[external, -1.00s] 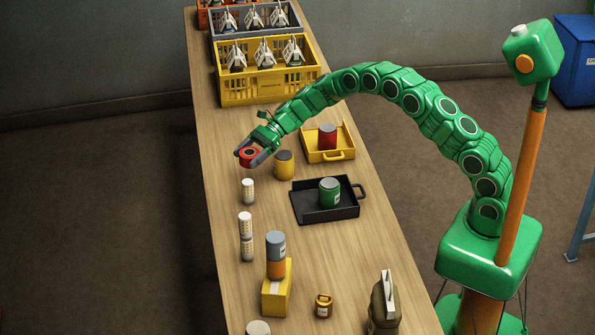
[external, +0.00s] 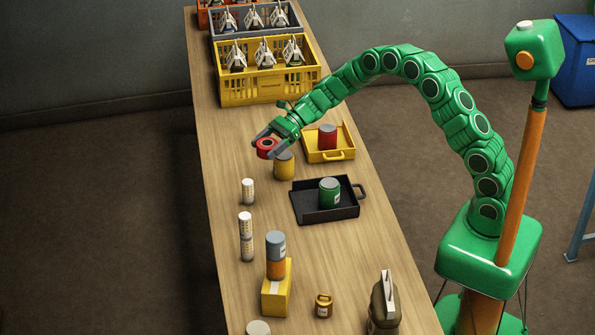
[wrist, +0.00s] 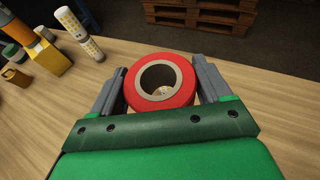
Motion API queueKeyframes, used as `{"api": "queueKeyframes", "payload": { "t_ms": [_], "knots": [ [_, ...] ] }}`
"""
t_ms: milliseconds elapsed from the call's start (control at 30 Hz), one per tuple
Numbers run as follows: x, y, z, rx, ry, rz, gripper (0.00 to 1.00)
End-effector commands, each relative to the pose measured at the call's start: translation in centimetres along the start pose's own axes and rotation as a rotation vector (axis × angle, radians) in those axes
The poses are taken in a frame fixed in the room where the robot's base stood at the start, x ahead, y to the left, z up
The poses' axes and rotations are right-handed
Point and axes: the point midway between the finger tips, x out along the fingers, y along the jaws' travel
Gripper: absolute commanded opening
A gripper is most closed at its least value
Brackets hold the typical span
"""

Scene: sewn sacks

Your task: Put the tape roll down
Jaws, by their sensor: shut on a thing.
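The red tape roll (external: 266,149) is held in my gripper (external: 264,146), with one finger on each side of it. In the wrist view, the roll (wrist: 134,88) sits between the two grey fingers, its open core facing the camera. In the external view it appears above the wooden table, beside and a little behind a yellow can. I cannot tell exactly how high it is. Through its core, a small pale patch shows.
The yellow can (external: 284,169) stands close by. A yellow tray (external: 313,156) holds a red can, and a black tray (external: 350,209) holds a green can. Dotted white cylinders (external: 248,192) stand near the left edge. A yellow crate (external: 262,92) stands at the back.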

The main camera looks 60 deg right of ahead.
Motion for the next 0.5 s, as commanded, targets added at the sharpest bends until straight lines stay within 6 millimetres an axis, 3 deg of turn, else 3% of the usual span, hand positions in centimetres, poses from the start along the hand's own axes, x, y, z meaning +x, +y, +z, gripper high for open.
{"api": "queueKeyframes", "payload": {
  "t_ms": [200, 500],
  "knots": [
    [-1.9, -0.9, 3.9, 0.037, 0.002, -0.105, 0.47],
    [-5.1, -1.9, 7.5, 0.107, 0.002, -0.266, 0.47]
  ]
}}
